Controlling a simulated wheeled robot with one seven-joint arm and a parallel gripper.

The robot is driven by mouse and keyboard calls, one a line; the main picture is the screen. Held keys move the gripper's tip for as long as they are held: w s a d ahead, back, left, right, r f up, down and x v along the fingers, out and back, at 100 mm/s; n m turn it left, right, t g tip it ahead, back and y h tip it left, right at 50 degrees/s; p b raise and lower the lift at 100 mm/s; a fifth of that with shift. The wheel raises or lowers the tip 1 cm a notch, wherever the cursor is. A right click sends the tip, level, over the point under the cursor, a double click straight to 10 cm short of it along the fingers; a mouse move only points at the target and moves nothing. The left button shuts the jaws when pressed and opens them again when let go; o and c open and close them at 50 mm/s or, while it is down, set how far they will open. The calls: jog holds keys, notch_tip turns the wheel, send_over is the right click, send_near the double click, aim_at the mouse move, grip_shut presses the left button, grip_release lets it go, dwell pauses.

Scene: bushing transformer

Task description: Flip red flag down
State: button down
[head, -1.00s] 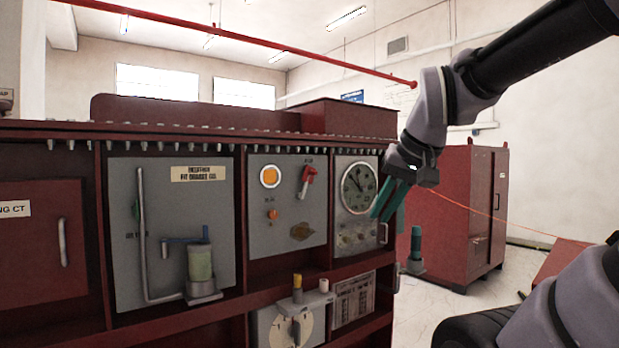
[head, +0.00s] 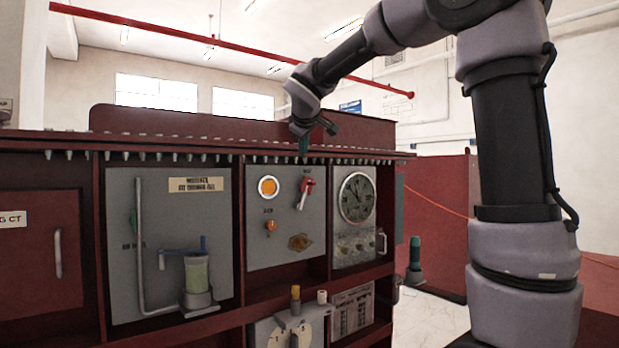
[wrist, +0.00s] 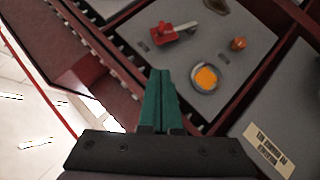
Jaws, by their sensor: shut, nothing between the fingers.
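The red flag (head: 308,184) is a small red lever piece with a pale handle, on the grey panel (head: 261,248) in the middle of the transformer cabinet. The pale handle slants down and left from it. In the wrist view the red flag (wrist: 165,33) is at the top, with its pale arm pointing right. My gripper (head: 304,150) hangs just above the flag, near the cabinet's top edge, and appears apart from it. In the wrist view its green fingers (wrist: 161,75) are together with nothing between them.
An orange round lamp (head: 268,187) and a small orange knob (head: 271,226) sit left of the flag. A round gauge (head: 357,198) is on the panel to the right. The row of bolts along the cabinet's top ledge (head: 160,140) is close to my gripper.

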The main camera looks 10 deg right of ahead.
dwell(0.3)
send_near(310, 182)
jog(key=w+a, duration=0.2)
jog(key=w, duration=0.2)
jog(key=shift+w+d+f, duration=0.2)
jog(key=shift+d+f, duration=0.2)
jog(key=shift+f, duration=0.05)
jog(key=shift+w+d+f, duration=0.2)
jog(key=shift+d+f, duration=0.2)
jog(key=shift+f, duration=0.1)
jog(key=shift+w+d+f, duration=0.25)
jog(key=shift+d+f, duration=0.15)
jog(key=shift+f, duration=0.25)
jog(key=shift+w+d, duration=0.1)
jog(key=shift+d, duration=0.2)
